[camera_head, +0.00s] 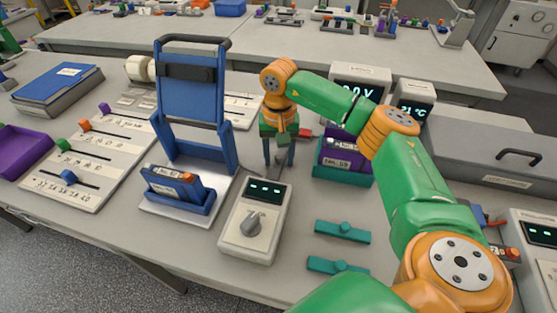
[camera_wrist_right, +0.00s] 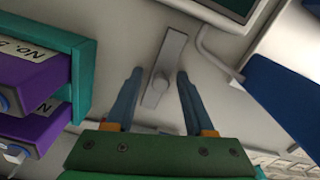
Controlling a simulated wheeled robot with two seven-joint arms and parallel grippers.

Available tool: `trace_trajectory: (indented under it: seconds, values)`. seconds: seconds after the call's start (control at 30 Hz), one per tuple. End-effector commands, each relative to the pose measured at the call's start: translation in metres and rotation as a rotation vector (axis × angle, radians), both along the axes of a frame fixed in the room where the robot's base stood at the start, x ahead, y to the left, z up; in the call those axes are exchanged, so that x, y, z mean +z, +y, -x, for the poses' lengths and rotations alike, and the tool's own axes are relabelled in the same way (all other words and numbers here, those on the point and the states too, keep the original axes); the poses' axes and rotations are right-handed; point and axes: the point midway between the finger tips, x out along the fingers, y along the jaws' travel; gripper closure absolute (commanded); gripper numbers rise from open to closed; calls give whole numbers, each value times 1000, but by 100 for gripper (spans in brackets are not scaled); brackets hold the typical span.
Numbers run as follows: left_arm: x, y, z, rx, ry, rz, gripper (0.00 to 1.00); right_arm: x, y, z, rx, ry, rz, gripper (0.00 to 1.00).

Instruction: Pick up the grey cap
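The grey cap (camera_wrist_right: 166,66) is a flat grey bar with a round knob, lying on the bench in the right wrist view. My right gripper (camera_wrist_right: 159,74) is open, with one blue-grey finger on each side of the cap and a gap to both. In the head view my right gripper (camera_head: 278,158) points down between the blue stand and the teal rack, and largely hides the cap. My left gripper is not in view.
A teal rack with purple battery packs (camera_head: 340,158) stands close right of the gripper. The blue stand (camera_head: 190,92) is left. A white box with a dial (camera_head: 252,222) is in front. Two teal bars with knobs (camera_head: 342,232) lie nearer the front edge.

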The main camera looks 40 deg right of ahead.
Motion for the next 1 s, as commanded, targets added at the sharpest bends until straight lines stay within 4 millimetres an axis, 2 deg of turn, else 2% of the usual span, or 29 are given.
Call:
trace_trajectory:
  seconds: [0.03,0.17,0.2,0.5,0.67,0.73,0.87,0.93,1.0]
  values:
    - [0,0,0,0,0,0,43,0,0,0,0,0,0,63]
    - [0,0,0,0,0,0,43,0,0,0,0,0,0,98]
    - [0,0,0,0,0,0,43,0,0,0,0,0,0,100]
    - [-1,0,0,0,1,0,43,1,0,0,0,-1,-1,100]
    - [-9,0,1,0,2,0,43,14,0,-1,0,-3,-1,100]
    - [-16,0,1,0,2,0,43,29,0,-2,-1,-7,-1,100]
    - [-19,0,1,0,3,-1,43,65,-25,16,-6,-6,0,100]
    - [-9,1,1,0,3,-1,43,90,-38,25,-7,-6,0,100]
    - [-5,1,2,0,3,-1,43,102,-53,36,-7,-3,1,100]
